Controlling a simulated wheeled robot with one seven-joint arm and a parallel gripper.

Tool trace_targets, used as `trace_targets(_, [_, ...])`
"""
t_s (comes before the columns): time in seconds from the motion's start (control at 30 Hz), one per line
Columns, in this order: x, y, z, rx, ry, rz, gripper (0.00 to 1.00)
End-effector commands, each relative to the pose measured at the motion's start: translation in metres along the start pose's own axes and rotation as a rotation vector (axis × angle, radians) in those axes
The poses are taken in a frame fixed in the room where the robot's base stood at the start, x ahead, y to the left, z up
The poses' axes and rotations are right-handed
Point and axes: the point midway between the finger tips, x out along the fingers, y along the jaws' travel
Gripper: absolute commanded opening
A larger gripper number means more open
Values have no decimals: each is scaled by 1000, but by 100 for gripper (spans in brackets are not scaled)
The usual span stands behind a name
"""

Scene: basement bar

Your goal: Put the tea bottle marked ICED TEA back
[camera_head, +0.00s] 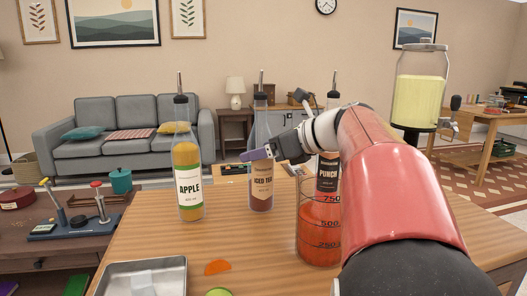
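The tea bottle marked ICED TEA (262,183) stands upright on the wooden table, between the APPLE bottle and the PUNCH bottle. It is clear glass with a dark pourer on top, an orange-brown label and dark tea low inside. My gripper (262,155) reaches in from the right at the bottle's upper body, just above the label. One finger crosses in front of the glass. The other finger is not clearly seen, so I cannot tell whether the gripper grips the bottle.
The APPLE bottle (188,165) stands to the left. The PUNCH bottle (327,172) is partly hidden behind a jug of red liquid (318,225) and my arm. A metal tray (178,275), an orange slice (217,267) and a green piece (219,292) lie in front. A jar dispenser (418,95) is at right.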

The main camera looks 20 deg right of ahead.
Motion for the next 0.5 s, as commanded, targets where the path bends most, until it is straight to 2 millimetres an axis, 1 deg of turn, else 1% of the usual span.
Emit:
trace_targets(0.17, [-32,-1,0,1,-1,-5,75])
trace_targets(0.3, [-64,0,0,0,-1,-5,75])
trace_targets(0.4, [-84,-1,0,1,-1,-5,75])
trace_targets(0.5, [-100,-1,0,1,-1,-3,75])
